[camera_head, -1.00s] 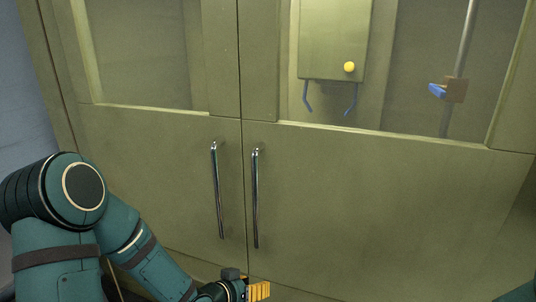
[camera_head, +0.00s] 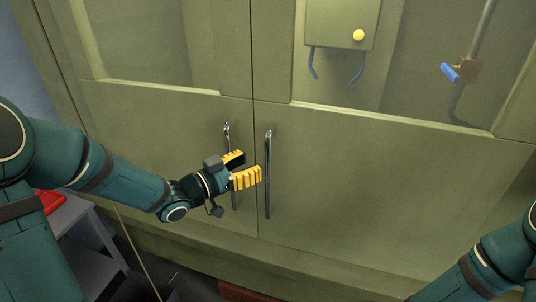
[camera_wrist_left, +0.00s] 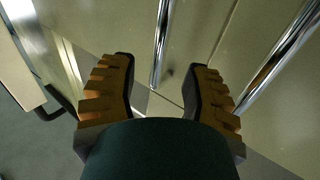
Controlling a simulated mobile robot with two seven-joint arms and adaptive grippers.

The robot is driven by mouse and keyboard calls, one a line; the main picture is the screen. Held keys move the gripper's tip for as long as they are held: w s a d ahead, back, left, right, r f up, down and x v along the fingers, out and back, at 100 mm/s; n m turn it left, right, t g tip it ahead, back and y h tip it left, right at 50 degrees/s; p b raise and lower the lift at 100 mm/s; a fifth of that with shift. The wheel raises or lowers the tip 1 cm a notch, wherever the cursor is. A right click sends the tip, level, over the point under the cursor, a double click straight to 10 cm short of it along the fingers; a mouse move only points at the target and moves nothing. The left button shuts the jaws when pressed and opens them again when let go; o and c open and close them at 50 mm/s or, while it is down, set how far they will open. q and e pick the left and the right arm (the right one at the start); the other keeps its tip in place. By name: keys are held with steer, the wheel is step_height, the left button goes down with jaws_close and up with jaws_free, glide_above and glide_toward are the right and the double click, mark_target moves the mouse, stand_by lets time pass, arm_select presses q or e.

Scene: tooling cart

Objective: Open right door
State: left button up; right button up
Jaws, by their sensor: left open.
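The right door (camera_head: 380,180) of the olive-green cabinet appears closed, with a vertical metal handle (camera_head: 268,175) beside the centre seam. The left door (camera_head: 160,125) also appears closed, and its handle (camera_head: 227,135) is partly hidden behind my left gripper (camera_head: 250,165). That gripper is open and empty in front of the handles, its yellow fingers pointing right toward the right door's handle. In the left wrist view, one handle (camera_wrist_left: 161,45) shows beyond the gap between the fingers and another (camera_wrist_left: 280,60) to the right of the right finger. My right gripper is out of view.
Behind the upper glass are a box with a yellow knob (camera_head: 358,35) and a pipe with a blue valve handle (camera_head: 450,72). A grey unit with a red item (camera_head: 52,201) stands at lower left. My right forearm is at lower right.

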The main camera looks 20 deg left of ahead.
arm_select(q)
steer(key=x, duration=0.6)
steer(key=shift+w+d, duration=0.1)
jaws_close()
